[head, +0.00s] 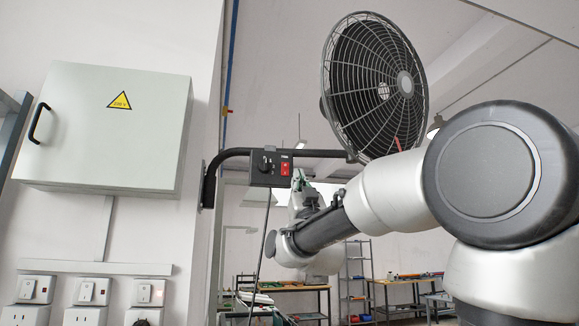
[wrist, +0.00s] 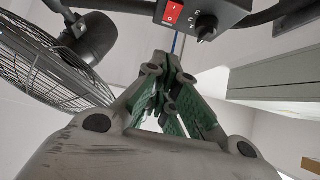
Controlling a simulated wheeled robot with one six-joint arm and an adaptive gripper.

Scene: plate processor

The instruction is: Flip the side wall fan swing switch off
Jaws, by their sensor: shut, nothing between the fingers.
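A black control box (head: 271,179) hangs on the bent black arm of the wall fan (head: 372,85). It carries a red rocker switch (head: 285,168) at its right and a black rotary knob (head: 263,163) at its left. Its label is too small to read. In the wrist view the box shows at the top, with the red rocker (wrist: 173,13) and knob (wrist: 206,27). My gripper (head: 298,176) is just right of the box in the head view. Its green-padded fingers (wrist: 171,65) are shut and empty, pointing toward the box and visibly below it in the wrist view.
The fan's black tube bracket (head: 232,153) runs from the wall to the fan cage. A white electrical cabinet (head: 110,130) hangs at left, above several wall sockets (head: 87,292). A cable (head: 264,228) hangs below the box. Workbenches and shelves stand far behind.

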